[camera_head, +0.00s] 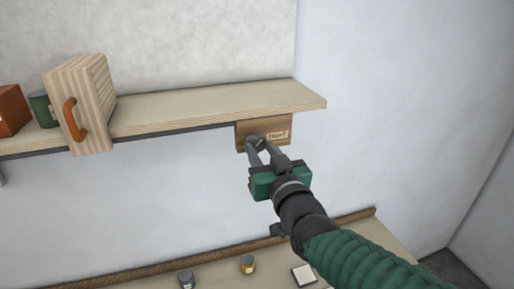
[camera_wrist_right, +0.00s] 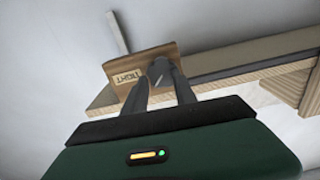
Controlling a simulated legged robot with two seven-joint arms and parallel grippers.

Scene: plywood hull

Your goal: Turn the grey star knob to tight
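A small wooden block (camera_head: 244,131) hangs under the right end of the shelf, with a label reading TIGHT (camera_head: 278,135) on its face. The grey star knob (camera_head: 256,140) is on this block, left of the label, and mostly hidden by my fingers. My right gripper (camera_head: 262,147) is at the knob, with one finger on each side. The right wrist view shows the block (camera_wrist_right: 150,57), the label (camera_wrist_right: 126,78) and part of the knob (camera_wrist_right: 158,71) between the fingertips. Whether the fingers press on the knob is not clear. My left gripper is not in view.
The wooden shelf (camera_head: 200,104) holds a striped wooden box with an orange handle (camera_head: 85,105), a green mug (camera_head: 41,108) and a red-brown box (camera_head: 10,110). The wall right of the block is bare.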

